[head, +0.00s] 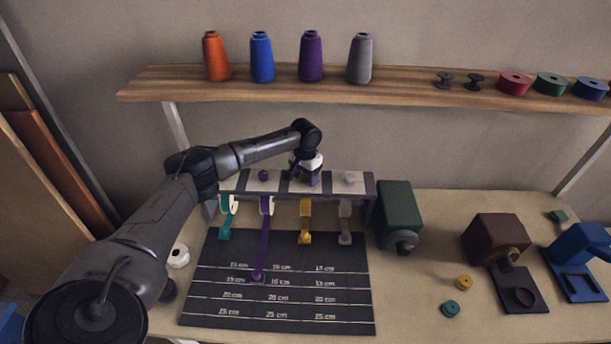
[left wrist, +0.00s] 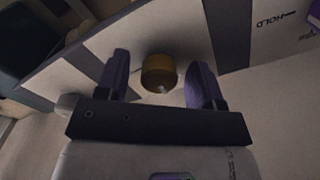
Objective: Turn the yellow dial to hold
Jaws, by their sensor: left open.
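The yellow dial (left wrist: 160,72) is a short round knob on the pale top face of the dispenser rack. It sits between the two purple-grey fingers of my left gripper (left wrist: 160,84), with a gap on each side. In the head view my left gripper (head: 304,182) is over the rack's third lane and hides the yellow dial. The gripper is open. A printed HOLD label (left wrist: 272,21) with a short mark shows at the upper right in the wrist view. Yellow ribbon (head: 305,222) hangs from the rack below. My right gripper is out of view.
A purple dial (head: 264,175) and a grey dial (head: 350,177) flank the gripper on the rack (head: 234,190). A black measuring mat (head: 210,285) lies in front. A green machine (head: 396,208) stands close right. A wooden shelf (head: 400,83) with spools runs above.

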